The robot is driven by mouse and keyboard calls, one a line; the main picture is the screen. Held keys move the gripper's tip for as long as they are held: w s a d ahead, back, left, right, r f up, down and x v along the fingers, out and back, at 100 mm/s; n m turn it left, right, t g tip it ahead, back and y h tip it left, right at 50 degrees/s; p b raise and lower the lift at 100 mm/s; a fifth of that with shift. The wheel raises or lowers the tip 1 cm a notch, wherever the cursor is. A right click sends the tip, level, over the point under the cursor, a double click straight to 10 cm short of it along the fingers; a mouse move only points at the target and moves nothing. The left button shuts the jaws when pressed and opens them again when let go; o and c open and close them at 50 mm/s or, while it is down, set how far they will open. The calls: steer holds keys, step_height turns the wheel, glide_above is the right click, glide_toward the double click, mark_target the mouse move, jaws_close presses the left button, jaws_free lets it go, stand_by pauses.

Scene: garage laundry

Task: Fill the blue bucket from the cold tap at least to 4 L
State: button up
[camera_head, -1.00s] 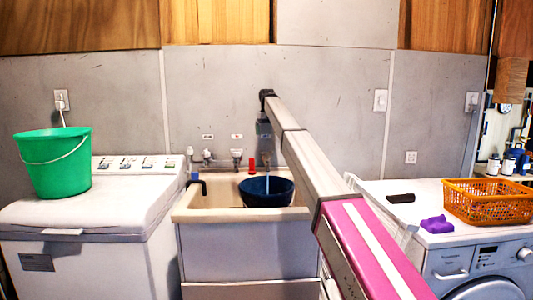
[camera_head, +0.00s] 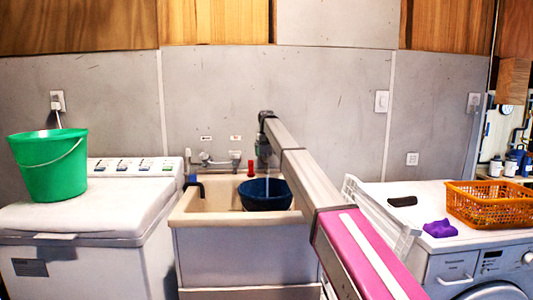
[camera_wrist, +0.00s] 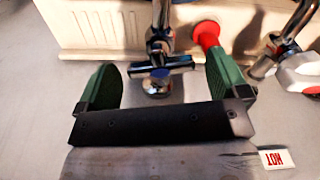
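The blue bucket (camera_head: 262,200) stands in the sink (camera_head: 200,213) under the taps, its near side partly hidden by the sink's rim. A thin pale stream like water falls into it; the water level cannot be read. My gripper (camera_wrist: 165,85) is open in the wrist view, its two green fingers on either side of a chrome tap with a cross handle (camera_wrist: 160,68). In the head view my gripper (camera_head: 263,160) is above the back of the bucket and hides that tap. The tap's own label is not visible. A "HOT" label (camera_wrist: 278,159) shows upside down at the side, near another tap (camera_wrist: 275,55).
A red object (camera_wrist: 207,35) is close to one finger. A green bucket (camera_head: 49,165) stands on the left machine (camera_head: 95,210). A white rack (camera_head: 380,218), an orange basket (camera_head: 488,208) and a purple cloth (camera_head: 440,228) are on the right.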

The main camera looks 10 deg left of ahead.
mark_target(266, 153)
steer(key=c, duration=0.8)
steer(key=shift+o, duration=0.2)
steer(key=shift+m, duration=1.4)
steer(key=o, duration=0.9)
steer(key=shift+o, duration=0.2)
step_height(266, 153, up, 11)
steer(key=shift+f, duration=0.1)
